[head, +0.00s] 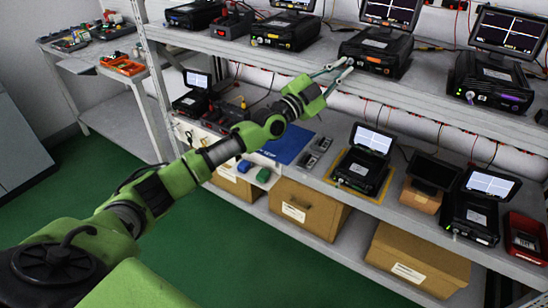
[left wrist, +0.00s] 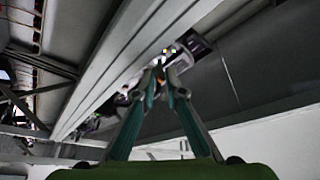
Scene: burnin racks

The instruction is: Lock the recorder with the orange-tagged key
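The recorder with an orange label (head: 374,60) stands on the upper shelf, its screen lit above it. My left gripper (head: 349,65) reaches up to the left end of that recorder's front face. In the left wrist view, its fingers (left wrist: 163,78) lean together, their tips nearly meeting at a small thing in front of the recorder (left wrist: 190,46). The fingers look shut on this small thing, at the place of the key. The tips cover most of it, and its tag cannot be made out clearly. My right gripper is not in view.
More recorders stand on the upper shelf, one at the right with a purple label (head: 514,98). The shelf's front beam (head: 430,98) runs close under my gripper. Below are another recorder (head: 363,172), a blue mat (head: 285,146) and cardboard boxes (head: 308,208). Green floor is clear in front.

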